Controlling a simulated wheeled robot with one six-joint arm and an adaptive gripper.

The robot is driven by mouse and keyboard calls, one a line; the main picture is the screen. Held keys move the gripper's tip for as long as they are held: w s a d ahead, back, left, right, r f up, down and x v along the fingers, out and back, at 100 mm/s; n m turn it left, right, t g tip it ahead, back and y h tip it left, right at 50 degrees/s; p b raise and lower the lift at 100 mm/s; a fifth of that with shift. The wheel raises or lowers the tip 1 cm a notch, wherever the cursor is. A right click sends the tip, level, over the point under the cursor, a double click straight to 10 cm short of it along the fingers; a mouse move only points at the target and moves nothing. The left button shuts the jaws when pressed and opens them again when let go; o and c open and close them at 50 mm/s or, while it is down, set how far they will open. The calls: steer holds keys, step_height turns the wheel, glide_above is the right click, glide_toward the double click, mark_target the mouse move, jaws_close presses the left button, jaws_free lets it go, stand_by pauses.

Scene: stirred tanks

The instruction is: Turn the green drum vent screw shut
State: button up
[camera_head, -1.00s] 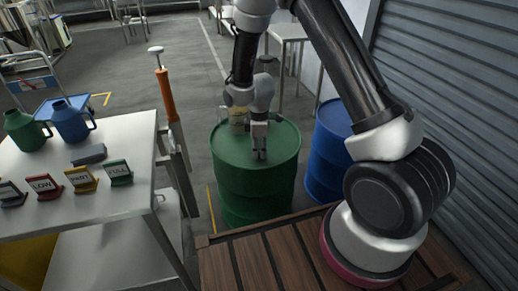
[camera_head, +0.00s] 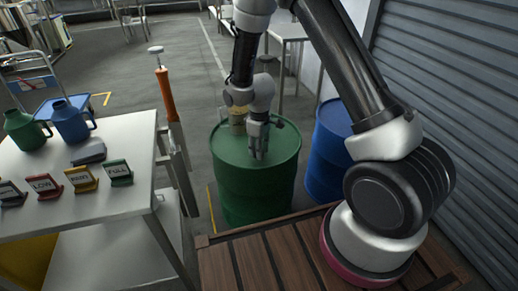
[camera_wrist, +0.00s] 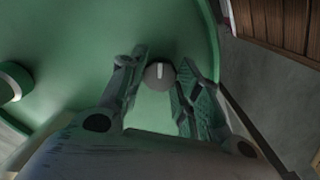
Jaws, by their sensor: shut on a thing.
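The green drum (camera_head: 245,190) stands upright beyond the wooden deck, and its lid fills much of the wrist view (camera_wrist: 70,40). The vent screw (camera_wrist: 159,76) is a small round grey knob with a white mark on top; the mark points nearly straight up in the wrist view. My gripper (camera_head: 258,152) points down at the drum lid. In the wrist view its two fingers (camera_wrist: 161,74) are on either side of the screw, shut on it. The screw is hidden by the fingers in the head view.
A raised green cap (camera_wrist: 10,82) is on the lid at left. A blue drum (camera_head: 327,150) stands close at right. A white table (camera_head: 120,205) with jugs and signs is at left, beside an orange-handled tool (camera_head: 165,95). Slatted wood (camera_head: 250,262) lies in front.

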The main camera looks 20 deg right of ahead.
steer(key=m, duration=0.6)
steer(key=shift+m, duration=0.3)
steer(key=m, duration=0.5)
steer(key=shift+m, duration=0.4)
steer(key=o, duration=1)
step_height(320, 180, up, 12)
